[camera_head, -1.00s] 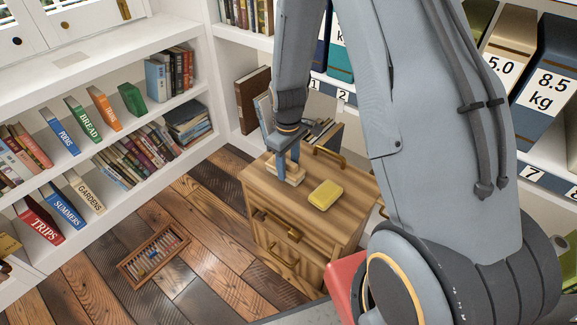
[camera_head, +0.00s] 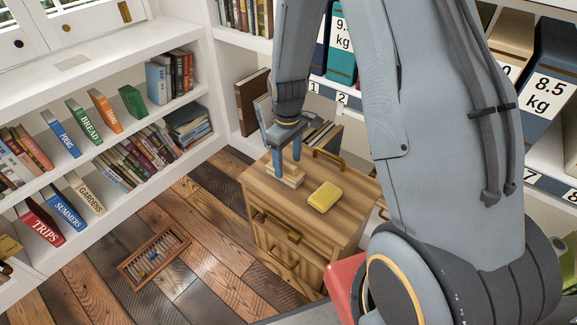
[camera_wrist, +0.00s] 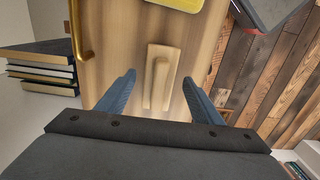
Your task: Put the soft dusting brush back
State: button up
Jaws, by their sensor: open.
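A small pale wooden brush (camera_head: 286,180) lies on the top of a wooden cabinet (camera_head: 345,205), near its left side. I take it to be the dusting brush; its bristles cannot be made out. In the wrist view the brush (camera_wrist: 162,58) shows a wide block and a narrower handle pointing towards me. My gripper (camera_head: 289,159) is open just above the brush. In the wrist view its two blue fingers stand apart, one on each side of the handle, with visible gaps and no contact.
A yellow sponge-like block (camera_head: 325,196) lies on the cabinet beside the brush. A brass handle (camera_head: 329,156) stands at the top's back edge, with books (camera_head: 318,133) behind. Bookshelves stand at left. A wooden frame with small items (camera_head: 153,255) lies on the plank floor.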

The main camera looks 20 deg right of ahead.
aim_at(287, 164)
notch_tip(287, 164, up, 9)
jog(key=p, duration=0.2)
jog(key=s+a+r+m, duration=0.2)
jog(key=s+a+r, duration=0.4)
jog(key=s+r, duration=0.4)
jog(key=s+a+r+m, duration=0.1)
jog(key=s+a+r, duration=0.1)
jog(key=s+r, duration=0.2)
jog(key=s+a+r+m, duration=0.1)
jog(key=s+r, duration=0.2)
jog(key=s, duration=0.7)
jog(key=shift+a+r+y+b, duration=0.3)
jog(key=shift+a+r, duration=0.05)
jog(key=d+r+m+p, duration=0.2)
jog(key=d+r+p, duration=0.7)
jog(key=p, duration=0.8)
jog(key=shift+r+m, duration=0.2)
jog(key=shift+m, duration=0.2)
